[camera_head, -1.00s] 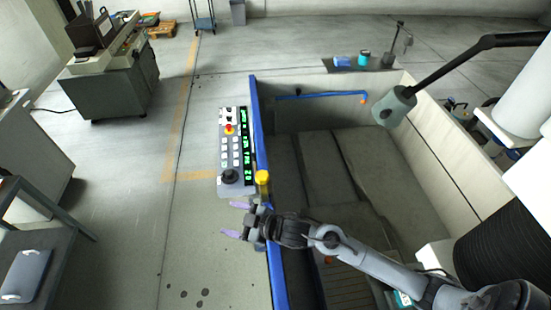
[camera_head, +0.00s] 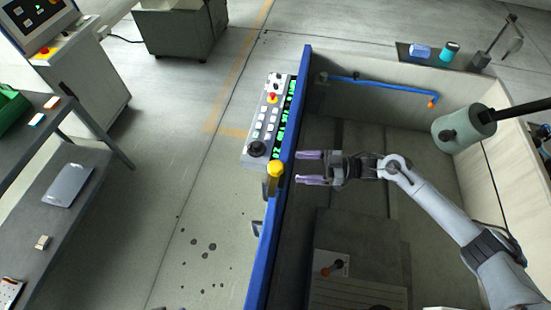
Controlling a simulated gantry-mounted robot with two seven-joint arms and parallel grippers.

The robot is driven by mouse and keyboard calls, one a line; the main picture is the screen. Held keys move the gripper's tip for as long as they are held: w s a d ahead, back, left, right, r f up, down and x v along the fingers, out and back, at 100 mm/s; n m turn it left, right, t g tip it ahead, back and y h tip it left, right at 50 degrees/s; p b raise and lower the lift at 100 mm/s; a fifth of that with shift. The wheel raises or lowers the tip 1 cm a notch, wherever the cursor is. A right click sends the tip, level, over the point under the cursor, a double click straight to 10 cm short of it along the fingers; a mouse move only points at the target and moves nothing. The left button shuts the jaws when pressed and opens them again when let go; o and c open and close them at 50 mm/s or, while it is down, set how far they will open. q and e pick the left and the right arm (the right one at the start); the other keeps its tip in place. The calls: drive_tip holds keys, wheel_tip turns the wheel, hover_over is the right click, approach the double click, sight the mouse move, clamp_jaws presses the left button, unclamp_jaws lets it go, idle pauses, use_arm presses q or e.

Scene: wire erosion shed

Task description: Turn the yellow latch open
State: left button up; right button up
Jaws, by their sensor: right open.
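The yellow latch (camera_head: 275,169) is a small knob on the top of the blue edge (camera_head: 262,262) of the tank, just below the control panel. My right gripper (camera_head: 298,168) comes in from the right over the tank. Its two purple fingers are apart and point left toward the latch. In the picture the fingertips are a short way to the right of the latch, with a gap between, and nothing is between them. My left gripper is not in view.
The control panel (camera_head: 267,122) with buttons and a black knob stands beside the blue edge. A grey-green cylindrical head (camera_head: 463,131) hangs over the tank's right side. A blue pipe (camera_head: 385,84) runs along the back wall. Shelving (camera_head: 95,205) is at left; open floor lies between.

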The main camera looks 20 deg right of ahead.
sight(271, 165)
drive_tip(key=b+x, duration=0.1)
drive_tip(key=x, duration=0.7)
drive_tip(key=shift+a+f, duration=0.1)
drive_tip(key=shift+a, duration=0.35)
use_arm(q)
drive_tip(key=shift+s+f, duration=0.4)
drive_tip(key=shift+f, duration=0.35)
use_arm(e)
drive_tip(key=shift+w+a, duration=0.3)
drive_tip(key=shift+a, duration=0.35)
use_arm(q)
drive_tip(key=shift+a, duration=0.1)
